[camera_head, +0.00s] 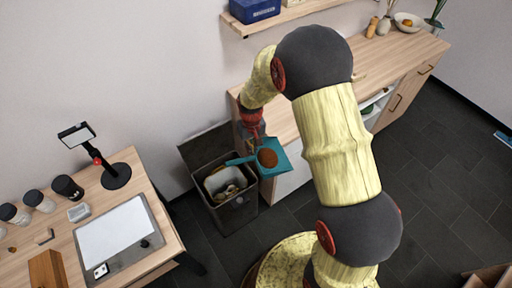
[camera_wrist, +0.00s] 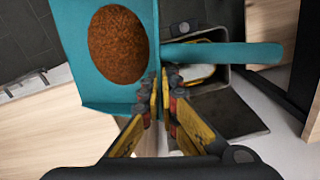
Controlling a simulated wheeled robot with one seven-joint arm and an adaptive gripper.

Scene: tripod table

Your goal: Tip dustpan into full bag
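The teal dustpan (camera_head: 282,167) holds a round brown heap of dirt (camera_head: 268,157). Its pan is beside the bin's right side, and its handle (camera_head: 238,161) reaches left over the bin. In the wrist view the dustpan (camera_wrist: 98,95) fills the upper left, with its handle (camera_wrist: 225,54) running right. My gripper (camera_wrist: 161,82) appears shut on the pan's back wall near the handle; the exact contact is partly hidden. The pale bag (camera_head: 214,182), with rubbish in its mouth, sits inside the open dark bin (camera_head: 236,212). The bag is partly hidden in the wrist view.
The bin's lid (camera_head: 205,146) stands open against the wall. A wooden counter (camera_head: 286,123) runs behind and right of my gripper. A desk (camera_head: 153,205) with a lamp (camera_head: 115,174), jars and a pad is at left.

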